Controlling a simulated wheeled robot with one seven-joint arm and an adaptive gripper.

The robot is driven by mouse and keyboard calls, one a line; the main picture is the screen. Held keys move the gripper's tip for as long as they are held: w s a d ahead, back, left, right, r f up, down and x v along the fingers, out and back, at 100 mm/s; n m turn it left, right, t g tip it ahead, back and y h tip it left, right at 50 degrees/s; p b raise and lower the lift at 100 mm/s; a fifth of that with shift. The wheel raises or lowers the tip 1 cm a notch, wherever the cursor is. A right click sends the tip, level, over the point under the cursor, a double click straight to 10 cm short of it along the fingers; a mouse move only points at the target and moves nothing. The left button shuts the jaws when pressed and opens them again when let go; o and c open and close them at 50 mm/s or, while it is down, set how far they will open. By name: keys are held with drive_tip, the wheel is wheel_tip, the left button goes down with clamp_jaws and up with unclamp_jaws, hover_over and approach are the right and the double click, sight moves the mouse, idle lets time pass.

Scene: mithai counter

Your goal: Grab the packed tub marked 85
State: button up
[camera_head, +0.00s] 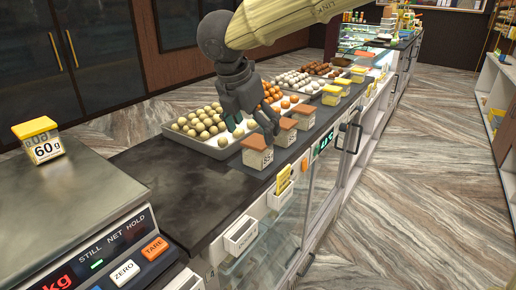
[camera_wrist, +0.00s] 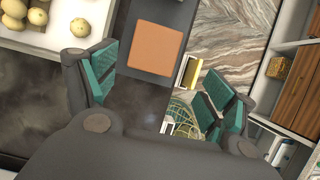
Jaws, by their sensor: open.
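Orange-lidded packed tubs stand in a row along the counter's front edge in the head view. The nearest tub (camera_head: 257,158) carries a front label that looks like 85, though the digits are small. Two more, a middle tub (camera_head: 284,134) and a far tub (camera_head: 303,120), stand behind it; I cannot read their labels. My gripper (camera_head: 254,124) is open, pointing down just above and behind the nearest tub. In the wrist view, one square orange lid (camera_wrist: 155,49) lies ahead between the spread fingers of my gripper (camera_wrist: 158,88), with nothing held. Which tub that is, I cannot tell.
A tray of round pale sweets (camera_head: 205,124) lies close left of the tubs. A yellow-lidded tub marked 60 g (camera_head: 39,141) sits on the scale (camera_head: 70,200) at the left. Yellow-lidded tubs (camera_head: 332,95) stand farther along. Dark counter nearer than the tubs is clear.

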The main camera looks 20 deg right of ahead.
sight(258, 142)
drive_tip(key=w+f, duration=0.1)
drive_tip(key=f, duration=0.1)
drive_tip(key=w+f+p, duration=0.1)
drive_tip(key=w+f, duration=0.1)
drive_tip(key=shift+w+d, duration=0.25)
drive_tip(key=shift+d, duration=0.15)
drive_tip(key=shift+s+d+f+p, duration=0.3)
drive_tip(key=shift+d+f+p, duration=0.05)
drive_tip(key=shift+f+p, duration=0.15)
drive_tip(key=shift+s+d+f+p, duration=0.25)
drive_tip(key=shift+d+f+p, duration=0.1)
drive_tip(key=shift+f, duration=0.15)
drive_tip(key=shift+w+f, duration=0.7)
drive_tip(key=shift+f, duration=0.2)
drive_tip(key=shift+s+d+r, duration=0.1)
drive_tip(key=shift+s+r, duration=0.1)
drive_tip(key=shift+s, duration=0.15)
drive_tip(key=shift+c, duration=0.4)
drive_tip(key=c, duration=1.1)
